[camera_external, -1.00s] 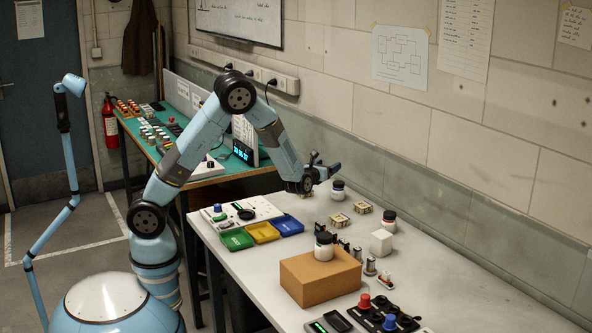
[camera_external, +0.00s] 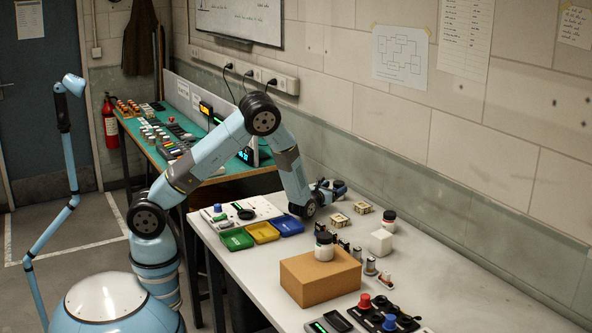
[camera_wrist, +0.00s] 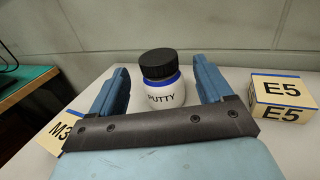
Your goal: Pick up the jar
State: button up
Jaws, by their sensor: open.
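A white jar (camera_wrist: 162,92) with a black lid and the word PUTTY stands upright in the wrist view. It is between the two blue fingers of my gripper (camera_wrist: 163,70), with a gap visible on each side. The gripper is open and low over the far part of the bench in the external view (camera_external: 328,187). There the gripper mostly hides this jar. Two similar dark-lidded jars show: one on a cardboard box (camera_external: 320,280), the other jar (camera_external: 389,222) on the bench near the wall.
Marked blocks stand on both sides: an E5 block (camera_wrist: 284,93) at right and an M3 block (camera_wrist: 62,130) at left. Green (camera_external: 236,239), yellow (camera_external: 263,232) and blue (camera_external: 288,225) trays lie left of my gripper. The wall runs behind.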

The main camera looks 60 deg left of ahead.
aim_at(341, 182)
jog(key=shift+x, duration=3)
jog(key=shift+s, duration=0.1)
jog(key=shift+c, duration=0.4)
jog(key=c, duration=1.1)
jog(key=shift+c, duration=0.2)
jog(key=shift+r, duration=0.25)
notch_tip(341, 182, up, 3)
jog(key=shift+f, duration=0.2)
jog(key=s+r, duration=1)
jog(key=s, duration=0.4)
